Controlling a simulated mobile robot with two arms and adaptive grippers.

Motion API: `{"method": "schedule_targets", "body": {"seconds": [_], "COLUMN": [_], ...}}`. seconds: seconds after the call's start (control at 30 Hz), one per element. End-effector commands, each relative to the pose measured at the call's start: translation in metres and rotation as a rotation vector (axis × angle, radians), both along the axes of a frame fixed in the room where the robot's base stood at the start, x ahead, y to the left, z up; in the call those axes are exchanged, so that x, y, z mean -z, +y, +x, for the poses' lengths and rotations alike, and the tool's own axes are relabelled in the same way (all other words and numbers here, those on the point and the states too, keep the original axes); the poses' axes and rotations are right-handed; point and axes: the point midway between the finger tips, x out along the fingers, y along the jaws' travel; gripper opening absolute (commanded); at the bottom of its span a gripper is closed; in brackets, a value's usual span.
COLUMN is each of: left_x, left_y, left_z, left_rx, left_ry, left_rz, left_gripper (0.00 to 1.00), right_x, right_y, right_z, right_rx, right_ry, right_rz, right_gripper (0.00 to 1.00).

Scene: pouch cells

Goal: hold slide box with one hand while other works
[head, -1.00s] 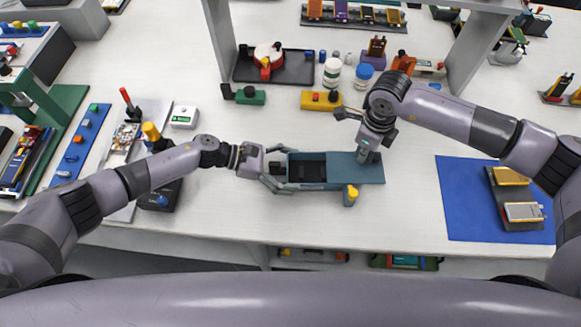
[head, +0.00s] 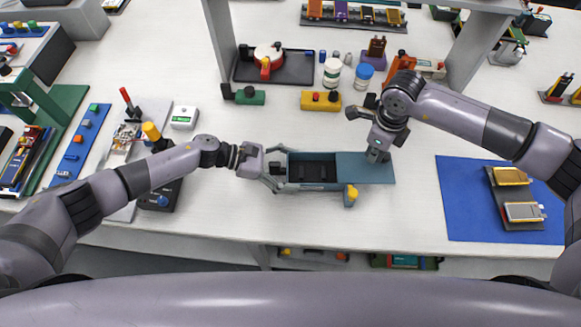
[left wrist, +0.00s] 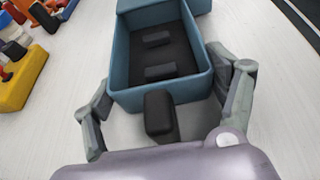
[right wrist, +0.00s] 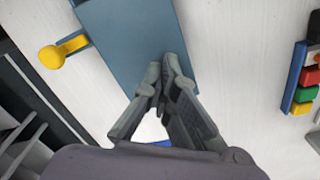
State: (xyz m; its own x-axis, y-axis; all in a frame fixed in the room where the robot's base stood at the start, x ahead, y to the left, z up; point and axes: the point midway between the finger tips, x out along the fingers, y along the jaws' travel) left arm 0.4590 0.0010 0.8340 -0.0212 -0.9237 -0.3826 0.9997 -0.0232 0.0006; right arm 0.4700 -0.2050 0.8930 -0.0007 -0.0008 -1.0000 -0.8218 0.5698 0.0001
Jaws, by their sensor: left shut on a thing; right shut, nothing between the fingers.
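The teal slide box (head: 312,187) stands on the white table, its lid (head: 366,168) slid part-way out to the right. The uncovered left part shows a dark interior (left wrist: 160,58) with black blocks in it. My left gripper (head: 276,172) is shut on the box's left end, one finger along each side wall. My right gripper (head: 377,157) is shut with nothing between its fingers, its tips down at the lid near its right end; the right wrist view shows the tips (right wrist: 166,68) over the teal surface. A yellow knob (head: 351,191) sticks out at the box's front side.
A blue mat (head: 462,220) with pouch cells on a dark holder (head: 518,218) lies to the right. A yellow block (head: 321,101) and white jars (head: 332,72) stand behind the box. A control box (head: 160,195) stands to the left. The table in front of the box is clear.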

Motion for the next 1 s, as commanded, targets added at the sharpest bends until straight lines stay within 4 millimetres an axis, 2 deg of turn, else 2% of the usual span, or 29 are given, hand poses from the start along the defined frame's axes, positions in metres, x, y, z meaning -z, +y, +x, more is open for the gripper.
{"method": "schedule_targets", "body": {"seconds": [0.03,0.63,1.0], "left_x": [0.006,0.006,0.006], "left_y": [0.003,0.003,0.003], "left_z": [-0.002,-0.002,-0.002], "left_rx": [0.0,0.001,0.001], "left_ry": [0.0,0.0,0.0], "left_rz": [0.012,0.012,0.011], "left_gripper": [0.43,0.43,0.43], "right_x": [-0.004,-0.051,-0.057], "right_y": [0.001,0.014,0.015], "right_z": [0.001,0.001,0.0], "right_rx": [-0.001,-0.002,-0.001], "right_ry": [-0.003,-0.003,-0.001], "right_rz": [0.002,0.003,0.002], "right_gripper": [0.0,0.0,0.0]}}
